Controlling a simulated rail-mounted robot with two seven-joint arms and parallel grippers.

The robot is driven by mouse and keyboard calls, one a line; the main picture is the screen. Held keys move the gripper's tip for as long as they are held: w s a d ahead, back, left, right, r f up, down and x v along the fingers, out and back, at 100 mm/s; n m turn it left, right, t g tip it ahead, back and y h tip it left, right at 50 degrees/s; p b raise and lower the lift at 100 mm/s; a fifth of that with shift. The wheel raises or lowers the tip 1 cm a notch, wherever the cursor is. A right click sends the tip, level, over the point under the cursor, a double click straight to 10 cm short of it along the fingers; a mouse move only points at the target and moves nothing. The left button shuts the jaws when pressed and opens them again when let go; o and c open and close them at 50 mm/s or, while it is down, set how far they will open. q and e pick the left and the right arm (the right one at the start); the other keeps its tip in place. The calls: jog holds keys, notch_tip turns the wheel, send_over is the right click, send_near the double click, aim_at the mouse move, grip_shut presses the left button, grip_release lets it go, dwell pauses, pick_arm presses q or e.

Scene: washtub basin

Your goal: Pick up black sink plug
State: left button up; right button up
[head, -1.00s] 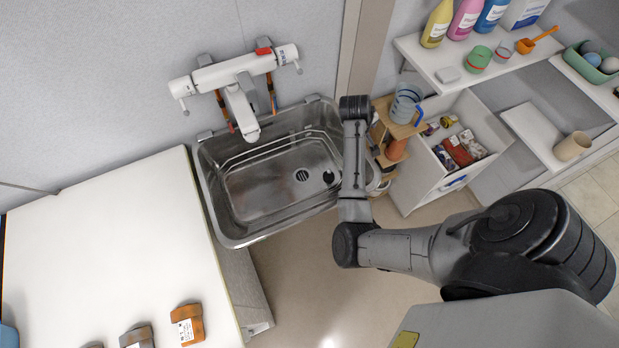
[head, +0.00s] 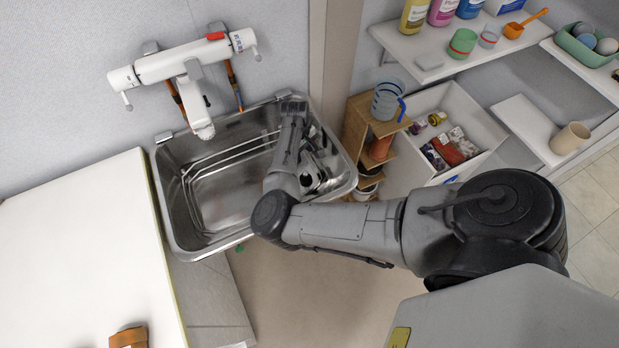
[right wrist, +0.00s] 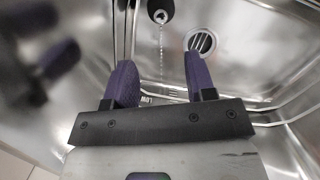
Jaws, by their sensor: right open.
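The black sink plug (right wrist: 161,10) lies in the steel sink at the top edge of the right wrist view, with a thin chain running down from it. In the head view the right gripper (head: 316,165) is partly hidden, down inside the right side of the sink (head: 180,215). My left gripper is not in view.
A round drain (right wrist: 202,42) lies right of the plug. The sink wall stands close and reflects the gripper. A white tap (head: 195,95) hangs over the sink's back. A wooden shelf (head: 360,125) stands right of the sink; a white counter (head: 80,250) is on the left.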

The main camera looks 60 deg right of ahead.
aim_at(305, 173)
jog(key=f, duration=0.2)
jog(key=f+b, duration=0.1)
jog(key=f, duration=0.5)
jog(key=shift+s+a, duration=0.25)
jog(key=shift+s, duration=0.15)
jog(key=f, duration=0.1)
jog(key=f+b, duration=0.1)
jog(key=f, duration=0.2)
jog(key=shift+s, duration=0.25)
jog(key=shift+f+b, duration=0.3)
jog(key=shift+f, duration=0.15)
jog(key=shift+c, duration=0.9)
jog(key=c, duration=0.7)
grip_shut()
